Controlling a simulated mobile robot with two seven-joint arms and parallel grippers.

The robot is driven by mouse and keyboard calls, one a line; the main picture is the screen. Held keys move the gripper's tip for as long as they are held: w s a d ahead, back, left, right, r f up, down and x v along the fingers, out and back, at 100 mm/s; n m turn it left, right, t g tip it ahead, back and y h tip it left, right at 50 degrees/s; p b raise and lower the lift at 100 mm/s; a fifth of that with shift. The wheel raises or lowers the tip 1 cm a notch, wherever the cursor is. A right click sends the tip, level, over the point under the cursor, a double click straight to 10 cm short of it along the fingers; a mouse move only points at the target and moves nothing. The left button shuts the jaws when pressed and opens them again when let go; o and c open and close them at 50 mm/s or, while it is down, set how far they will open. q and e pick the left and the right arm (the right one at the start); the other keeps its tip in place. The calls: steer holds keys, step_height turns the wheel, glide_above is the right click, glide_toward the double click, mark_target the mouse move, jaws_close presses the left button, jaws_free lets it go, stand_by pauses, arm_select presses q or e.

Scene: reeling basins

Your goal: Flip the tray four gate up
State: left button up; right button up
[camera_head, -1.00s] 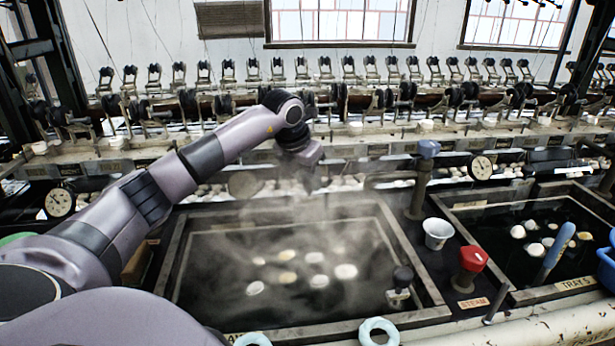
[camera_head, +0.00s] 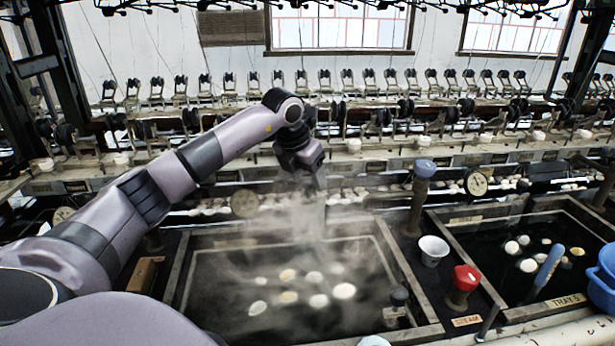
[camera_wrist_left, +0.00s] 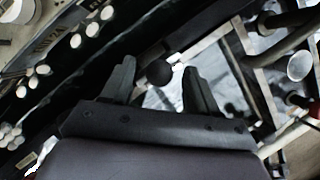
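The middle basin (camera_head: 176,285) holds dark water, several pale cocoons and rising steam. I take it for tray four; its label is not readable. My left gripper (camera_head: 316,186) points down beyond the basin's back edge, partly veiled by steam. In the left wrist view its two fingers (camera_wrist_left: 160,82) are apart, with a dark round knob (camera_wrist_left: 158,72) showing between the tips. Whether the fingers touch it is not clear. A rod runs near the knob. I cannot surely tell which part is the gate. My right gripper is not in view.
A white cup (camera_head: 433,250) and red steam knob (camera_head: 466,278) stand right of the basin. A blue-handled lever (camera_head: 549,264) stands at the tray five basin. A dark knob (camera_head: 399,295) is at the middle basin's front right. Reeling machinery (camera_head: 350,120) spans the back.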

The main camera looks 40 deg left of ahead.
arm_select(q)
steer(key=v, duration=0.7)
steer(key=shift+d, duration=0.1)
stand_by(0.5)
